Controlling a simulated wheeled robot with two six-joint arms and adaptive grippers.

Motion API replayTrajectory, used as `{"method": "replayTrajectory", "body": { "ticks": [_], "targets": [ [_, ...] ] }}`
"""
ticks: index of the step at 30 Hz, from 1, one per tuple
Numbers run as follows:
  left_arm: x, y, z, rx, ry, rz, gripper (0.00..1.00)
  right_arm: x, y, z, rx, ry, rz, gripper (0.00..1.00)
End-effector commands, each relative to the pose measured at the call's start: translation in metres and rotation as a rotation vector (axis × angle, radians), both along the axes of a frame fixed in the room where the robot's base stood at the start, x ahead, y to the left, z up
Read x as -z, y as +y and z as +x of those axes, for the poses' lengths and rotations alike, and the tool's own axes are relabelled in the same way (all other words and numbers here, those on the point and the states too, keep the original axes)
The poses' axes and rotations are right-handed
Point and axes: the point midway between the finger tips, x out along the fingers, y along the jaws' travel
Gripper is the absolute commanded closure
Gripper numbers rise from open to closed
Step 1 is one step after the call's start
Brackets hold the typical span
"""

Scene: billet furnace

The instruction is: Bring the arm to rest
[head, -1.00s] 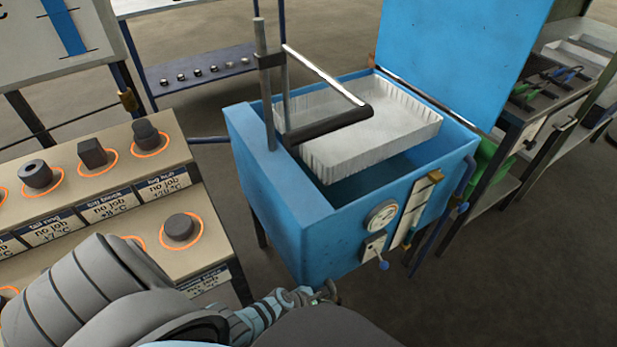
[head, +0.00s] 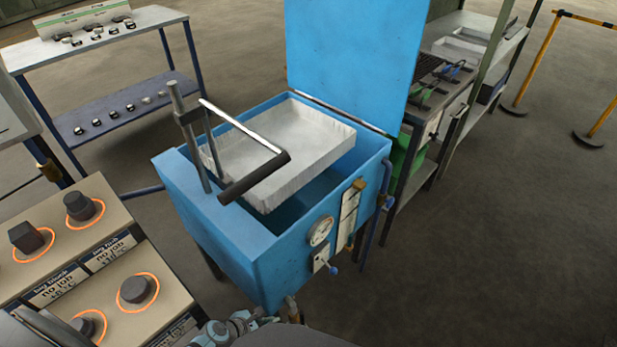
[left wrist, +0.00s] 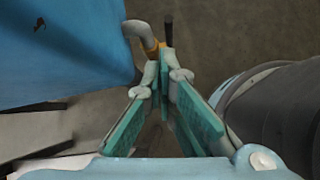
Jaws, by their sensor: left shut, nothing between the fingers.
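My left gripper (head: 243,320) shows at the bottom of the head view, in front of the blue tank (head: 225,235) and low beside its front side. In the left wrist view its two teal-padded fingers (left wrist: 163,75) come together at the tips, with nothing held between them. The tank's blue side (left wrist: 70,45) fills the upper left of that view. A bent grey pipe with an orange collar (left wrist: 148,40) shows just beyond the fingertips; I cannot tell whether they touch it. My right gripper is not in view.
The tank's lid (head: 350,50) stands open, with a white tray (head: 300,170) inside. A stepped stand with dark pieces in orange rings (head: 60,265) is at left. A two-level table (head: 110,75) stands behind. Floor at right (head: 480,240) is clear.

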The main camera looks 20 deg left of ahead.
Motion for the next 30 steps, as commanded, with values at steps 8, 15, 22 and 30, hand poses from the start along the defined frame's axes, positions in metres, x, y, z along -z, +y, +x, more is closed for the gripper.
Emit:
{"method": "replayTrajectory", "body": {
  "ticks": [8,15,22,30],
  "targets": [
    [0.004,0.005,-0.001,0.143,-0.048,0.125,1.0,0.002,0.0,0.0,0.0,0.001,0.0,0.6],
    [0.069,0.048,-0.114,1.571,-0.082,1.02,1.0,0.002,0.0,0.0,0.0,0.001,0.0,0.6],
    [0.097,0.042,-0.254,2.419,-0.117,1.058,1.0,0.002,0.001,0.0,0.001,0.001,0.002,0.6],
    [0.097,0.04,-0.267,2.42,-0.113,1.035,1.0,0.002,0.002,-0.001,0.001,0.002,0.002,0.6]
  ]
}}
